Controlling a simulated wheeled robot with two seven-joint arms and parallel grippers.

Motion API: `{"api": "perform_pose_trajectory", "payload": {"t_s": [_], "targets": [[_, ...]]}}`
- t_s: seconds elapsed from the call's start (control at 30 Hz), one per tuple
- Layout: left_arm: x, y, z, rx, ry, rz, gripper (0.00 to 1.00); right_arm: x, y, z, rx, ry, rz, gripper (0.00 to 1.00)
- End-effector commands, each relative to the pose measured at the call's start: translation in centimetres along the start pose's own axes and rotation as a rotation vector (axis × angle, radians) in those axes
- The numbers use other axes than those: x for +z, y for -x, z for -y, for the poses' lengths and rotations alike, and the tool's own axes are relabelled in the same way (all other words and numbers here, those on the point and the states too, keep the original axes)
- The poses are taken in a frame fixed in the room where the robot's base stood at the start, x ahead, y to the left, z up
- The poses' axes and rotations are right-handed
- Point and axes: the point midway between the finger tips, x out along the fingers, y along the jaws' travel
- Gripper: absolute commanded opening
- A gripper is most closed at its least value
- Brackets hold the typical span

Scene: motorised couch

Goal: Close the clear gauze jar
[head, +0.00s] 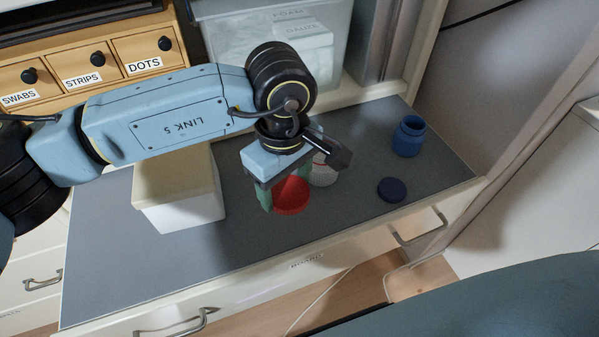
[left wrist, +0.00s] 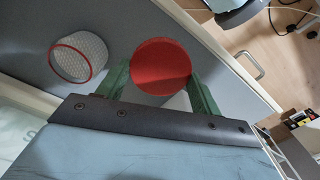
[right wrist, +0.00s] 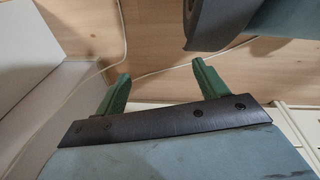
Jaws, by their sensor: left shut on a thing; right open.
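The clear gauze jar (left wrist: 82,57) stands on the grey counter with a red rim, its top uncovered. In the head view the jar (head: 323,172) is partly hidden behind my left gripper. My left gripper (head: 283,200) is shut on a round red lid (head: 292,196). The lid also shows between the green fingers in the left wrist view (left wrist: 161,66), beside the jar and apart from it in that picture. My right gripper (right wrist: 159,85) is open and empty; it is not in the head view.
A blue jar (head: 408,137) and a dark blue lid (head: 392,189) are at the counter's right. A white box (head: 180,205) stands left of my left gripper. Labelled drawers (head: 88,75) and a clear bin (head: 275,45) are at the back. The front counter is clear.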

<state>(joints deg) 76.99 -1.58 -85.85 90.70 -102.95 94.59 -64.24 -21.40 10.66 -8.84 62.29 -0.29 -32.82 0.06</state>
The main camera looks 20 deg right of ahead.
Motion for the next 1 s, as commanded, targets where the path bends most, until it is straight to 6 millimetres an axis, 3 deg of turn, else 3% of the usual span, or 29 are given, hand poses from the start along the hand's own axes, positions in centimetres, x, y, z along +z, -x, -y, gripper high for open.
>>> {"api": "perform_pose_trajectory", "payload": {"t_s": [0.1,0.4,0.57,0.77,1.0], "targets": [[0.0,1.6,0.0,0.001,0.000,0.000,0.45,-0.5,1.6,-0.2,0.000,-0.001,-0.006,0.72],[-0.1,1.4,0.1,0.000,-0.001,0.000,0.45,-0.6,1.4,-0.2,0.000,-0.002,-0.010,0.72],[-2.3,3.1,1.6,0.000,-0.025,0.004,0.45,-0.2,2.8,0.2,-0.009,-0.004,-0.006,0.72],[-8.5,8.0,7.0,0.002,-0.123,0.014,0.45,1.4,6.6,1.6,-0.034,-0.008,0.005,0.72],[-14.8,14.2,15.7,0.005,-0.271,0.015,0.45,3.9,11.4,3.6,-0.069,-0.011,0.017,0.72]]}}
